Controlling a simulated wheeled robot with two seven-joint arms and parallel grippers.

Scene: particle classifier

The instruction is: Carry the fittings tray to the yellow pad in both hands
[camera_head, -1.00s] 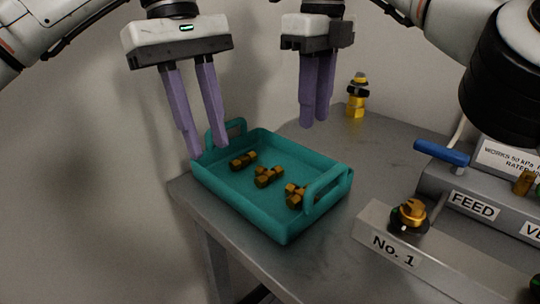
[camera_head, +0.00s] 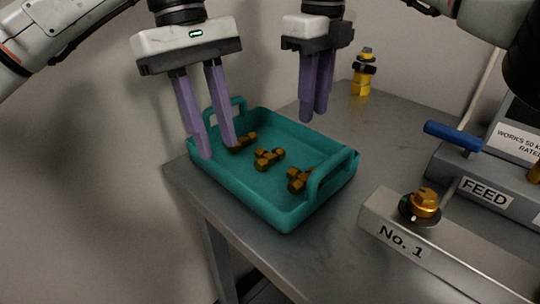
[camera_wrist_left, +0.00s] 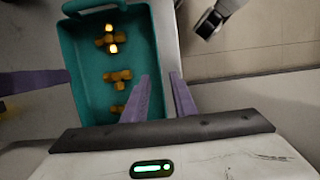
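The teal fittings tray (camera_head: 252,205) sits on the grey table near its left corner, with a raised handle at each end and several brass fittings (camera_head: 268,158) inside. It also shows in the left wrist view (camera_wrist_left: 75,60). My left gripper (camera_head: 218,152) points down at the tray's left side, its two purple fingers apart and empty. In the wrist view the fingers (camera_wrist_left: 160,78) lie near the tray's side wall; contact cannot be told. My right gripper (camera_head: 313,118) hangs beyond the tray's far side, off the handles, its fingers overlapping in view. No yellow pad is visible.
A steel block marked No. 1 (camera_head: 430,250) with a brass fitting stands right of the tray. Behind it are the FEED unit (camera_head: 484,190) and a blue lever (camera_head: 453,136). A yellow-and-black fitting (camera_head: 363,72) stands at the back. Table between is clear.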

